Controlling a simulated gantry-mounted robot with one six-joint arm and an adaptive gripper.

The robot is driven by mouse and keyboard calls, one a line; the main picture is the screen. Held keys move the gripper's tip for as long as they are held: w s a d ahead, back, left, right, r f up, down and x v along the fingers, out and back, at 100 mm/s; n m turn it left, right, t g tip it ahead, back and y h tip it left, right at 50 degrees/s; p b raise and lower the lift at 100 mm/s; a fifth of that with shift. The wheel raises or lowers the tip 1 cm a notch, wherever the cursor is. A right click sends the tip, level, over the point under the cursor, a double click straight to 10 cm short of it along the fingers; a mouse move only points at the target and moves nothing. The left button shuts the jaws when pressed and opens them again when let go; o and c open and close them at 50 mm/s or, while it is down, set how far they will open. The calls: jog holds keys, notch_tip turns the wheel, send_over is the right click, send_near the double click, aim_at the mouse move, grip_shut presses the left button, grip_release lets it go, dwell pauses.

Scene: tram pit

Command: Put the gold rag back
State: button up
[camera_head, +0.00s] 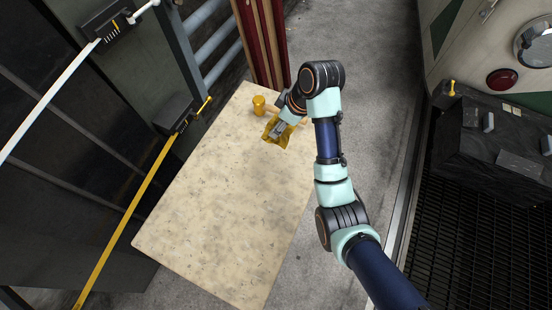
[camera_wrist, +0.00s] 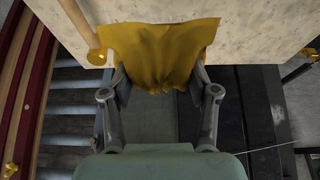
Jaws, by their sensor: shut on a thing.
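The gold rag (camera_head: 271,136) hangs from my gripper (camera_head: 278,129) over the far end of the board-topped table (camera_head: 220,190). In the wrist view the gold rag (camera_wrist: 158,52) is spread out at the fingertips, with its lower edge gathered between them. My gripper (camera_wrist: 160,85) is shut on the rag. The rag hides part of the board behind it. I cannot tell whether the rag touches the board.
A mallet with a yellow head (camera_head: 259,104) lies at the board's far end; its wooden handle (camera_wrist: 75,20) passes close by the rag. Red posts (camera_head: 262,40) stand beyond that end. A railing with a yellow bar (camera_head: 135,210) runs along the left. Most of the board is bare.

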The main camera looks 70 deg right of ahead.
jog(key=b, duration=0.6)
send_over(275, 159)
jog(key=s, duration=0.2)
jog(key=f, duration=1.5)
jog(key=shift+w, duration=0.2)
jog(key=shift+f, duration=2.35)
jog(key=o, duration=1)
jog(key=shift+f, duration=0.1)
jog(key=shift+f+b, duration=0.2)
jog(key=shift+b, duration=0.6)
jog(key=p+v, duration=0.2)
jog(key=v, duration=0.6)
jog(key=shift+s, duration=0.1)
